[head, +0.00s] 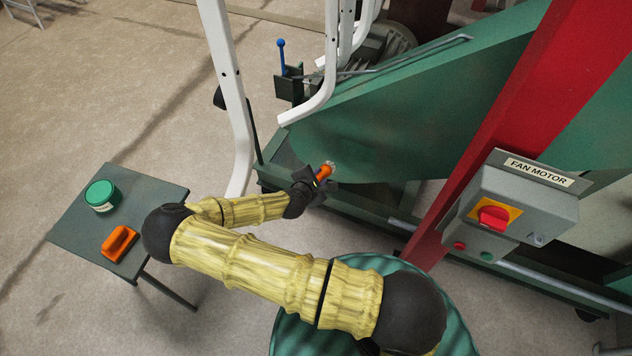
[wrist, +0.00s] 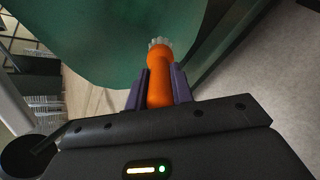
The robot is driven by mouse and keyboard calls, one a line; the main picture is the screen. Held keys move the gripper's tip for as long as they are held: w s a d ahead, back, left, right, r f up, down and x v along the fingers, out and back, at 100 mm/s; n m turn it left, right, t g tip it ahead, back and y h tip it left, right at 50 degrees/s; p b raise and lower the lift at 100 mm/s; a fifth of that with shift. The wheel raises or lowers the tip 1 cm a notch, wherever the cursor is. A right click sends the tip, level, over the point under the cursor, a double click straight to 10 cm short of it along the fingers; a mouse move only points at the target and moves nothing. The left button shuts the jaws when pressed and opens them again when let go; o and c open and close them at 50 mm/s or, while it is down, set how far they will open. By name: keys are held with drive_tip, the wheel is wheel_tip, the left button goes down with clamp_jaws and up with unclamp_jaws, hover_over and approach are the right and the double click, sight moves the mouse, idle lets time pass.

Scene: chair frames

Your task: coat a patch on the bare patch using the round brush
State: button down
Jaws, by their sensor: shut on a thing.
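My gripper (head: 318,184) is shut on the orange handle of the round brush (head: 324,172). In the wrist view the brush (wrist: 159,80) stands between the two purple-grey fingers of my gripper (wrist: 160,88), with its pale bristles pointing away from me. The bristle tip is at or very near the lower part of the large green panel (head: 410,120), which also shows in the wrist view (wrist: 110,40). I cannot tell whether the bristles touch it. The bare patch cannot be made out; the brush head may hide it.
A small dark table (head: 150,190) at the left holds a green-lidded tub (head: 101,195) and an orange tool (head: 120,243). White curved chair frames (head: 232,90) stand left of the panel. A red post (head: 520,100) and a grey fan motor switch box (head: 515,205) are at the right.

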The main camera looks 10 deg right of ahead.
sight(326, 169)
drive_tip(key=shift+w+d, duration=0.75)
drive_tip(key=shift+w, duration=0.2)
drive_tip(key=shift+w+d, duration=0.7)
drive_tip(key=shift+w, duration=0.25)
drive_tip(key=shift+w+d, duration=0.2)
drive_tip(key=shift+w, duration=0.05)
drive_tip(key=shift+s+d+p, duration=0.5)
drive_tip(key=shift+s+d, duration=0.2)
drive_tip(key=shift+d, duration=0.2)
drive_tip(key=shift+s+d+p, duration=0.4)
drive_tip(key=shift+s+d, duration=0.25)
drive_tip(key=shift+d, duration=0.35)
drive_tip(key=shift+s+d+p, duration=0.5)
drive_tip(key=shift+s+d, duration=0.2)
drive_tip(key=shift+d, duration=0.15)
drive_tip(key=shift+d, duration=0.1)
idle(0.3)
